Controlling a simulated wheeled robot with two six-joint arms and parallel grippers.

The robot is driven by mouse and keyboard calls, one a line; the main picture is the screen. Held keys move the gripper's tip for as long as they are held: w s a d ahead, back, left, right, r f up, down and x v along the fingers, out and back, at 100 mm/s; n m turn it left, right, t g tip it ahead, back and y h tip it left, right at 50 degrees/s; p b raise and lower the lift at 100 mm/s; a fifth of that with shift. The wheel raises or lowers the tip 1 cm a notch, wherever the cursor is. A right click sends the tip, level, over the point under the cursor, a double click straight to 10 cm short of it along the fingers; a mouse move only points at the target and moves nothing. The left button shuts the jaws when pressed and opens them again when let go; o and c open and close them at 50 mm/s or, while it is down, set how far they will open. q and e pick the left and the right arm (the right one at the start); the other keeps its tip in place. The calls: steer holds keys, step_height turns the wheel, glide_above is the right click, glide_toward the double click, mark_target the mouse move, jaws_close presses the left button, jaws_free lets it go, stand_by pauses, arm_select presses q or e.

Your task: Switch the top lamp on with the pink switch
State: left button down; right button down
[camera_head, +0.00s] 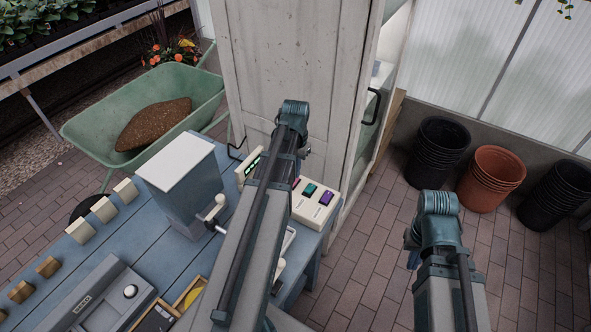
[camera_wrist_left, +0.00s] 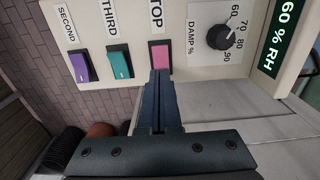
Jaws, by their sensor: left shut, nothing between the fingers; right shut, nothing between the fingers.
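The pink switch (camera_wrist_left: 160,55), labelled TOP, sits on a cream panel (camera_wrist_left: 190,75) beside a teal switch (camera_wrist_left: 118,62) labelled THIRD and a purple switch (camera_wrist_left: 78,67) labelled SECOND. My left gripper (camera_wrist_left: 160,76) is shut and empty, its fingertips at the near end of the pink switch; I cannot tell whether they touch it. In the head view the panel (camera_head: 303,207) stands at the bench's right end, with the pink switch mostly hidden by my left arm. My right gripper (camera_head: 412,258) is shut and empty, mostly hidden, over the brick floor. No lamp is in view.
A damp knob (camera_wrist_left: 240,32) and a humidity display (camera_wrist_left: 284,38) are next to the switches. The blue bench (camera_head: 105,245) also holds a grey box with a white lid (camera_head: 178,163). A white cabinet (camera_head: 290,70) stands behind. Plant pots (camera_head: 490,178) stand at right.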

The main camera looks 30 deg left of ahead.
arm_select(q)
steer(key=shift+f+b, duration=0.3)
steer(key=shift+f, duration=0.35)
arm_select(e)
steer(key=shift+f, duration=0.7)
arm_select(q)
steer(key=shift+w+f, duration=0.1)
steer(key=shift+f, duration=0.1)
steer(key=shift+r, duration=0.1)
arm_select(e)
steer(key=shift+f, duration=0.15)
arm_select(q)
steer(key=shift+s+r, duration=0.1)
steer(key=shift+s, duration=0.85)
arm_select(e)
steer(key=shift+r, duration=0.2)
arm_select(q)
steer(key=shift+w+r, duration=0.15)
arm_select(e)
steer(key=shift+r, duration=0.15)
